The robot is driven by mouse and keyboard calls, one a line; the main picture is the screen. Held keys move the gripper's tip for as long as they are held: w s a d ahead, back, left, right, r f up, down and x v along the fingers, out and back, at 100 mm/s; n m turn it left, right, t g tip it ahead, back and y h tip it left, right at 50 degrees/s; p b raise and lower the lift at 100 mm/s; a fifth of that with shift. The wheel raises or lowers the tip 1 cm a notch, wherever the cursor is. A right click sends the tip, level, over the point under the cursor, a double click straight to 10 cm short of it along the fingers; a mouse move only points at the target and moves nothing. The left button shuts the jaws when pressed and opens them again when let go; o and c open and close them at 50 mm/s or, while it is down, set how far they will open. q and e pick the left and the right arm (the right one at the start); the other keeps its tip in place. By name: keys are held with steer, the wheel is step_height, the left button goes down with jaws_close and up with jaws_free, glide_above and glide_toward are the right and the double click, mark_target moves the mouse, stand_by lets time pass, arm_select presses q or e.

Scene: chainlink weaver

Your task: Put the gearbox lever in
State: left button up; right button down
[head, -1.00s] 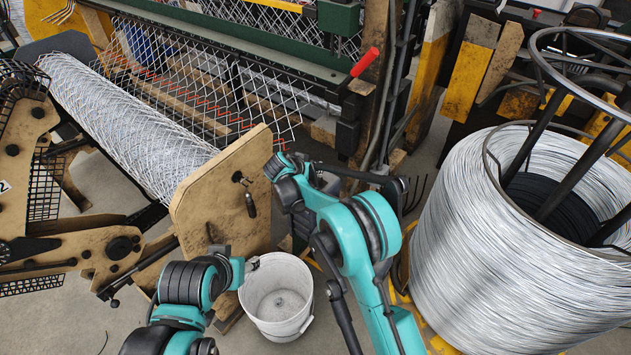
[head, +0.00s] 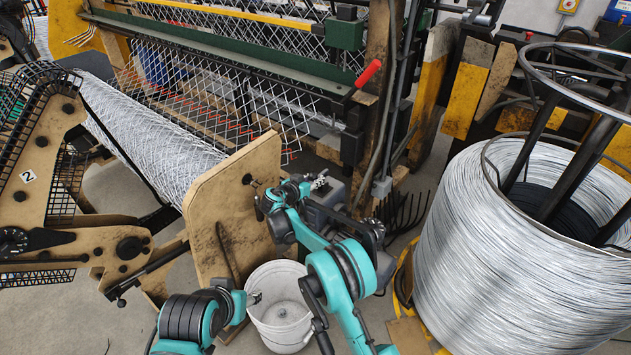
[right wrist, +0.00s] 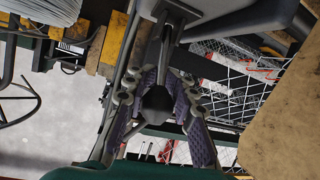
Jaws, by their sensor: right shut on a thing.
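My right gripper (right wrist: 160,105) has its purple finger pads on both sides of a dark rounded knob (right wrist: 156,103) in the right wrist view, and it is shut on it. Whether this knob belongs to the gearbox lever is not clear. In the head view my right gripper (head: 319,183) is beside the right edge of the worn wooden panel (head: 225,195); what it holds is hard to make out there. A lever with a red grip (head: 367,74) slants up from the green machine, apart from the gripper. My left gripper (head: 254,298) is low beside the white bucket; its fingers are too small to judge.
The white bucket (head: 279,322) stands on the floor below the panel. A roll of wire mesh (head: 150,135) lies behind the panel. A large wire coil (head: 520,260) fills the right side. A dark fork-like tool (head: 402,212) is behind my right arm.

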steer(key=shift+f, duration=0.1)
steer(key=c, duration=1.2)
jaws_free()
steer(key=shift+s, duration=0.1)
steer(key=v, duration=1.2)
